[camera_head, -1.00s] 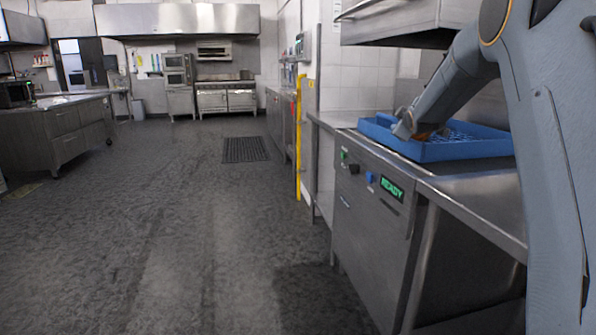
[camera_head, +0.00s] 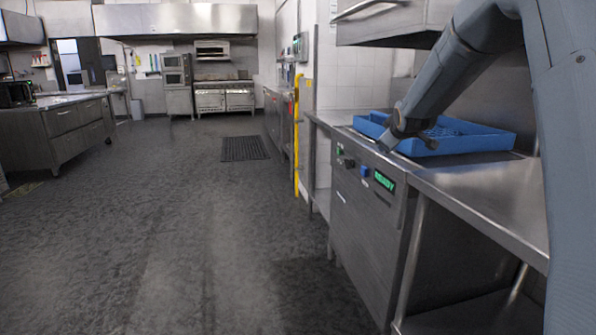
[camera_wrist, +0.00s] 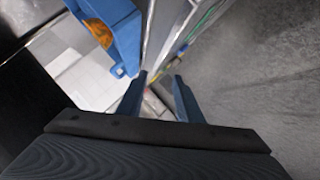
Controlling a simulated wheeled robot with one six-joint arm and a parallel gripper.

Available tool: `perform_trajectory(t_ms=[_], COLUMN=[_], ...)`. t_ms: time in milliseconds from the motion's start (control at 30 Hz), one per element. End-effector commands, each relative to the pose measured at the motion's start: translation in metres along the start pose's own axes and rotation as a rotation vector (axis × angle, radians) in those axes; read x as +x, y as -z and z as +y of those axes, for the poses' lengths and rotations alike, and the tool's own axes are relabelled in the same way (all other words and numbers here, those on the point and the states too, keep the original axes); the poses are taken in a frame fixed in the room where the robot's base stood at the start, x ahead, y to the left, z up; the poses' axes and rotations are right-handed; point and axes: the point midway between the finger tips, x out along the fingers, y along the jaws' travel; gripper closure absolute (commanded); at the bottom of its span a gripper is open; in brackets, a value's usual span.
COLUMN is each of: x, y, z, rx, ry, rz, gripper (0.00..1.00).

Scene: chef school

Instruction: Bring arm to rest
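My gripper (camera_wrist: 160,95) shows in the wrist view with its two fingers apart and nothing between them. In the head view my gripper (camera_head: 385,146) is at the front left edge of a blue rack (camera_head: 470,146), over the front of the steel machine. My arm comes down to it from the upper right. The rack also shows at the upper left of the wrist view (camera_wrist: 124,40), with an orange thing (camera_wrist: 97,30) in it. I cannot tell what the orange thing is.
The steel machine (camera_head: 365,225) has knobs and a green READY display (camera_head: 384,181). A steel counter (camera_head: 500,195) adjoins it, and a hood (camera_head: 385,22) hangs above. A yellow post (camera_head: 297,130) stands beyond. The floor to the left is open, with a dark mat (camera_head: 244,148).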

Motion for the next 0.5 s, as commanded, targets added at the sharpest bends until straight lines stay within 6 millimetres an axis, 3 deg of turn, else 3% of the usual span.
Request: perform_trajectory(t_ms=[167, 267, 500], x=[-0.043, -0.08, -0.193], y=[-0.02, -0.04, -0.101], z=[-0.054, -0.095, -0.203], rx=[0.107, 0.186, 0.376], ry=[0.113, 0.193, 0.38], rz=[-0.106, -0.197, -0.469], gripper=[0.68, 0.68, 0.68])
